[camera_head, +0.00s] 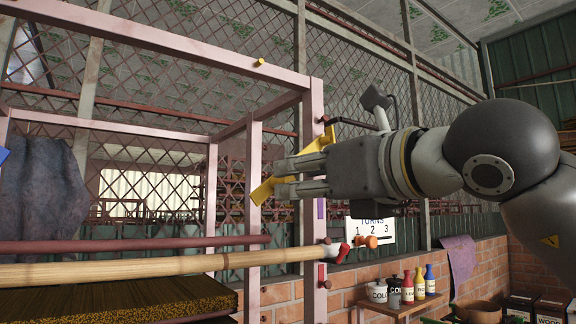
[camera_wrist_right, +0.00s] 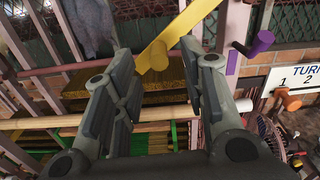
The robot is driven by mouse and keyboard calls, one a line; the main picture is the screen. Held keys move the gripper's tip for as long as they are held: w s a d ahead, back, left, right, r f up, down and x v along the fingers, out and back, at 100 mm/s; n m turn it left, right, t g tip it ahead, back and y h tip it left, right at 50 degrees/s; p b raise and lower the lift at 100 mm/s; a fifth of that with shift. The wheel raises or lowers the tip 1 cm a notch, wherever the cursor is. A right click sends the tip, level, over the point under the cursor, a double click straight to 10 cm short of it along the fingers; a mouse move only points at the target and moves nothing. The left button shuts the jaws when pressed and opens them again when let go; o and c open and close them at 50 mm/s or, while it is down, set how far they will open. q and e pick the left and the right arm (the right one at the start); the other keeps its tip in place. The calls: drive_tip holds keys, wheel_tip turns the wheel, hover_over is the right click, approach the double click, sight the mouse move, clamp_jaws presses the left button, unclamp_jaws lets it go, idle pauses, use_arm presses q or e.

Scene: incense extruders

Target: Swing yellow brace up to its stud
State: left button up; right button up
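The yellow brace (camera_head: 263,190) slants from upper right to lower left by the pink frame's front post, partly hidden behind my right gripper. In the right wrist view the yellow brace (camera_wrist_right: 180,32) crosses beyond and between the fingertips, with a round knob at its lower end. My right gripper (camera_head: 283,178) is open, its fingers around or just short of the brace; I cannot tell whether they touch it. In the right wrist view the gripper (camera_wrist_right: 155,65) has its fingers well apart. A small yellow stud (camera_head: 260,62) sits on the upper beam. My left gripper is not in view.
A bamboo pole (camera_head: 160,267) and a dark red bar (camera_head: 130,244) run across the frame below. Bottles (camera_head: 419,283) stand on a small shelf. Air left of the post is fairly clear.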

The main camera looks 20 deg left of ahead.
sight(294, 179)
drive_tip(key=p+x, duration=0.1)
drive_tip(key=x, duration=0.2)
drive_tip(key=shift+w+a+r, duration=0.1)
drive_tip(key=shift+w+a, duration=0.05)
drive_tip(key=shift+a, duration=0.05)
drive_tip(key=shift+w+a, duration=0.2)
clamp_jaws()
